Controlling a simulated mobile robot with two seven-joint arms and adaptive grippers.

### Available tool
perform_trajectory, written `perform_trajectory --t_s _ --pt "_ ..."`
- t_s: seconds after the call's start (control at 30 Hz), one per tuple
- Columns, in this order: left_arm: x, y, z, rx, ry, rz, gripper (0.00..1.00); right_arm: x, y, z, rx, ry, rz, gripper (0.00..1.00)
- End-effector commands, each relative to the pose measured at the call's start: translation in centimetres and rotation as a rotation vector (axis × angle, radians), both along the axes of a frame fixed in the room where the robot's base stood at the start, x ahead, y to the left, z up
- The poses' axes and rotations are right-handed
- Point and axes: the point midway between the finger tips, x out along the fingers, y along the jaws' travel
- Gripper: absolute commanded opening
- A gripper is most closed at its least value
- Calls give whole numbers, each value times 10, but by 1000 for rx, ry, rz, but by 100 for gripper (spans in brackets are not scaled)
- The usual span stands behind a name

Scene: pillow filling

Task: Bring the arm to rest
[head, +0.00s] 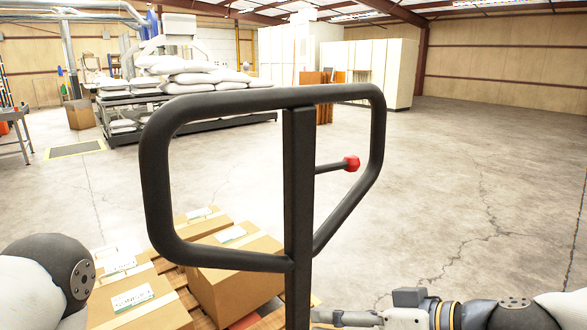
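My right gripper (335,318) comes in from the lower right in the head view. It points left, with its tips low beside the post of a dark handle, and I cannot tell whether it touches the post. The bottom edge of the picture cuts it off, so whether it is open or shut does not show. Part of my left arm (45,275) shows at the lower left. My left gripper is out of view. The dark looped handle (298,180) stands upright close in front of me, with a red knob (351,163) on a short lever.
Cardboard boxes (232,285) sit on a wooden pallet (188,297) below the handle. White sacks (200,78) are stacked on a dark rack (195,125) at the back left. A metal table (12,116) stands at far left. The concrete floor (460,180) to the right is clear.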

Motion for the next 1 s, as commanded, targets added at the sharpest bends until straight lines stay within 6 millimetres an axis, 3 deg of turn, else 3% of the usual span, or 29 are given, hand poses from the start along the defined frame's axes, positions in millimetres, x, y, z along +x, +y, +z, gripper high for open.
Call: perform_trajectory --t_s 0.03,0.17,0.2,0.3,0.4,0.5,0.6,1.0 --pt "0 0 0 0 0 0 40 -26 13 -40 -32 132 19 47" --pt "0 0 0 0 0 0 40 -109 17 -140 -158 482 -9 47" --pt "0 0 0 0 0 0 40 -138 10 -167 -214 580 -29 47" --pt "0 0 0 0 0 0 40 -208 -25 -219 -379 787 -106 47" --pt "0 0 0 0 0 0 40 -259 -74 -249 -546 902 -204 47" --pt "0 0 0 0 -1 0 40 -285 -115 -259 -668 945 -290 47" --pt "0 0 0 0 -1 0 40 -292 -136 -261 -719 951 -340 47" --pt "0 0 0 0 -1 0 40 -292 -139 -261 -724 953 -354 47"
